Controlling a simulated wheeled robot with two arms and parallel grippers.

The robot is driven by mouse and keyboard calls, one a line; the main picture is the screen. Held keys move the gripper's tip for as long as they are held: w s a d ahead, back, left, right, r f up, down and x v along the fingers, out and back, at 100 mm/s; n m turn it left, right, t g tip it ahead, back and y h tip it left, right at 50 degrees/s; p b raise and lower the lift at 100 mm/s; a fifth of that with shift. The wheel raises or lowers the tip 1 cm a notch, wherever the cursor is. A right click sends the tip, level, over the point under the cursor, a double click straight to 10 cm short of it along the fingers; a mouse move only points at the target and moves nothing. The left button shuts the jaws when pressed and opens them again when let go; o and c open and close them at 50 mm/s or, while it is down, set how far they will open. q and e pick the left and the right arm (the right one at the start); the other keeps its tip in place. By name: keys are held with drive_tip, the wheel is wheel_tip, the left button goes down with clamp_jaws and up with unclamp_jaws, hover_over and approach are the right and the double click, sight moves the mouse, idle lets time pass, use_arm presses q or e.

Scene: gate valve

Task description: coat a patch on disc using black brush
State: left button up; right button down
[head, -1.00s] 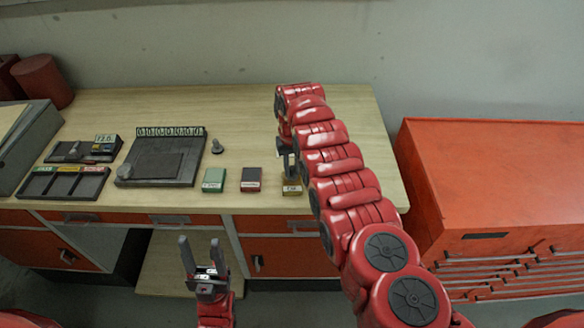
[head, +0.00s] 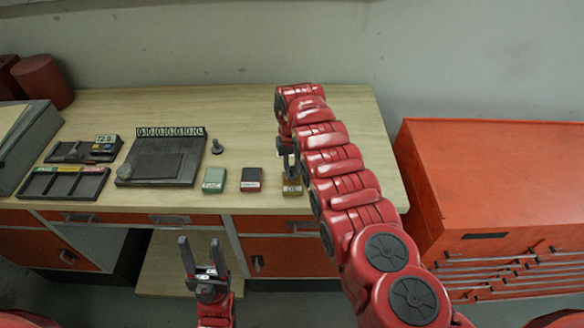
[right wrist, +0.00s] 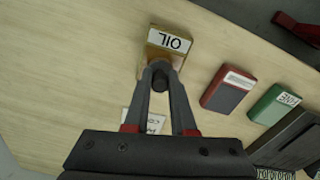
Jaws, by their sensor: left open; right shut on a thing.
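My right gripper (right wrist: 160,82) is shut on a dark round-ended piece (right wrist: 160,80), which looks like the black brush's handle. In the head view the right gripper (head: 290,168) is over the tan box at the bench front. The held piece stands at the box labelled OIL (right wrist: 168,42); its lower end is hidden, so I cannot tell whether it is in the box. My left gripper (head: 203,250) is open and empty, in front of the bench. A small round grey piece (head: 124,171) lies at the dark tray's (head: 158,182) front left corner; I cannot tell if it is the disc.
A dark red box (head: 251,180) and a green box (head: 214,180) stand left of the OIL box. A small grey stemmed part (head: 216,147) stands behind them. A three-slot holder (head: 64,184) is at left. An orange cabinet (head: 490,190) stands right.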

sight(292, 168)
wheel_tip(292, 168, up, 2)
drive_tip(key=shift+r+p, duration=0.1)
drive_tip(key=shift+p, duration=0.9)
wheel_tip(292, 168, up, 2)
drive_tip(key=shift+r+p, duration=0.15)
drive_tip(key=shift+p, duration=0.6)
drive_tip(key=shift+r+p, duration=0.4)
drive_tip(key=shift+r, duration=0.8)
